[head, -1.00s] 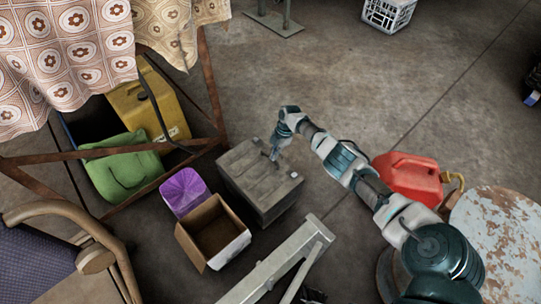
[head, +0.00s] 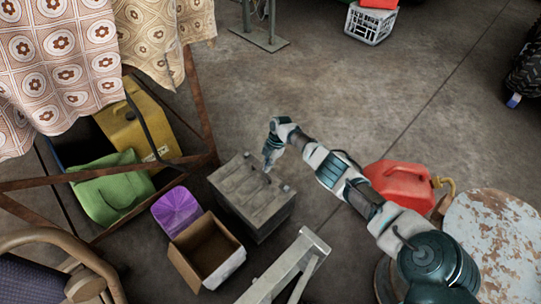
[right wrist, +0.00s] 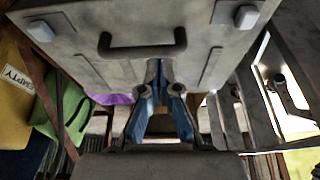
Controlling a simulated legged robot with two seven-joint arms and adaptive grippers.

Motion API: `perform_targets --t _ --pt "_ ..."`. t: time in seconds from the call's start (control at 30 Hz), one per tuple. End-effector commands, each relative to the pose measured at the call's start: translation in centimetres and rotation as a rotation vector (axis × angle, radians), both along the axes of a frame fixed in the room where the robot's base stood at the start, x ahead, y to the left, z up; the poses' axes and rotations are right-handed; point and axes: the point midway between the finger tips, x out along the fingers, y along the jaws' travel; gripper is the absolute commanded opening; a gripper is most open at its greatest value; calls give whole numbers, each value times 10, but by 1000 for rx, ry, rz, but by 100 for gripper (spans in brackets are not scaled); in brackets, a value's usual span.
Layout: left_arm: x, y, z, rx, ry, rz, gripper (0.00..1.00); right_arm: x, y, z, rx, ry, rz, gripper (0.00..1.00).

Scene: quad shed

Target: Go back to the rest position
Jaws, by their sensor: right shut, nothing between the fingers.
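My right arm reaches in from the lower right of the head view. My right gripper (head: 268,165) is at the upper right part of the lid of a grey box (head: 252,190). In the right wrist view its blue fingertips (right wrist: 158,72) are together, with nothing between them. They point at the box's lidded face (right wrist: 80,65), near a dark handle (right wrist: 142,47). I cannot tell whether they touch the box. My left gripper is in neither view.
A red fuel can (head: 400,184) lies under my right arm's side. A metal frame (head: 290,268) is in front.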

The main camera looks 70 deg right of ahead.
Motion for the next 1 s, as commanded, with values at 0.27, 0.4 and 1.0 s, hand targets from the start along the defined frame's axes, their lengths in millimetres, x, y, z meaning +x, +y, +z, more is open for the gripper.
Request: perform_targets --t 0.27,0.4,1.0 --pt "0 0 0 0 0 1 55 -9 -19 56 -6 -1 4 0" --pt "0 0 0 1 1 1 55 -12 -27 80 -3 1 2 0" --pt "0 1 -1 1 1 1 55 7 -18 78 -80 -22 -7 0"
